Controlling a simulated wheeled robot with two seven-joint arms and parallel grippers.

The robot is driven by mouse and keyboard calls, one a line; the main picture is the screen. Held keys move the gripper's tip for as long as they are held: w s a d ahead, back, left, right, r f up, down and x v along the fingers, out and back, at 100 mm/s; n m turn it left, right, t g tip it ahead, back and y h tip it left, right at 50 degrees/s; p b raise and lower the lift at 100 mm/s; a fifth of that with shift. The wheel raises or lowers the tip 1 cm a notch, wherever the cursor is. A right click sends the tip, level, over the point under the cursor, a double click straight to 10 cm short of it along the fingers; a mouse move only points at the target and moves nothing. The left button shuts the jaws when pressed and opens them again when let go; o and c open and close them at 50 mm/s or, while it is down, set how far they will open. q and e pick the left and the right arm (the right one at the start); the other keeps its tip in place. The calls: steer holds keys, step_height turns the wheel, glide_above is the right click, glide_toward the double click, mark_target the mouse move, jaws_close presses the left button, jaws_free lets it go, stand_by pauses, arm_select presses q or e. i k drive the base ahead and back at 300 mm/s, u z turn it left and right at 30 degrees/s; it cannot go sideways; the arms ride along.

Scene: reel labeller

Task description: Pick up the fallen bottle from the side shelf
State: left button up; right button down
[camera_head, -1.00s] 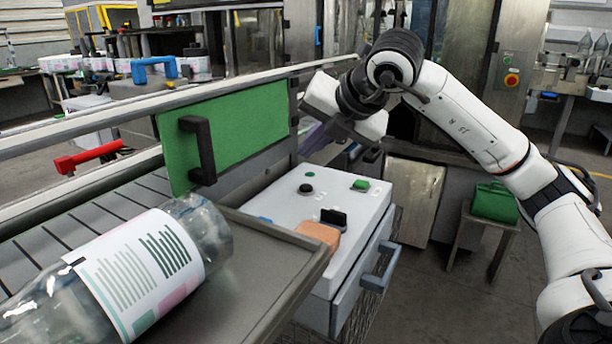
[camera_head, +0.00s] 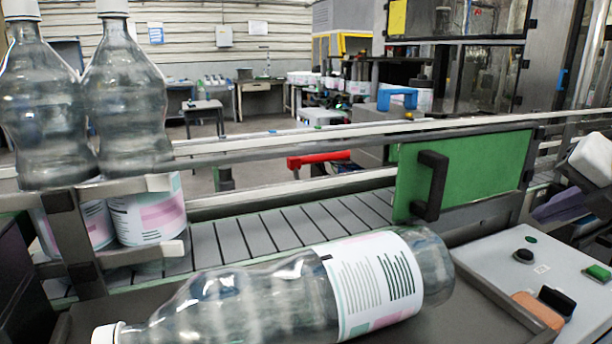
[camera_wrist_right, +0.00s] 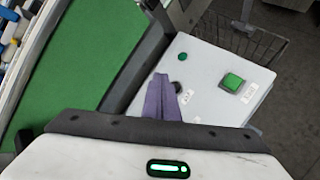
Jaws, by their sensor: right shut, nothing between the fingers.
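The fallen bottle (camera_head: 285,290) is clear plastic with a white cap and a white, green and pink label. It lies on its side on the grey side shelf (camera_head: 462,322) in the head view, cap to the left, base to the right. My right gripper (camera_head: 548,212) is at the right edge of the head view, above the control box and apart from the bottle. Its purple fingers are shut and empty; they also show in the right wrist view (camera_wrist_right: 161,90), over the control box. The bottle is not in the wrist view. My left gripper is not in view.
A control box (camera_head: 545,265) with buttons adjoins the shelf's right end. A green panel (camera_head: 465,175) with a black handle stands behind the bottle, along the slatted conveyor (camera_head: 285,228). Upright bottles (camera_head: 125,100) stand at the left. A rail (camera_head: 300,145) runs behind.

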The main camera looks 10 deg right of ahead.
mark_target(338, 293)
steer(key=k, duration=0.95)
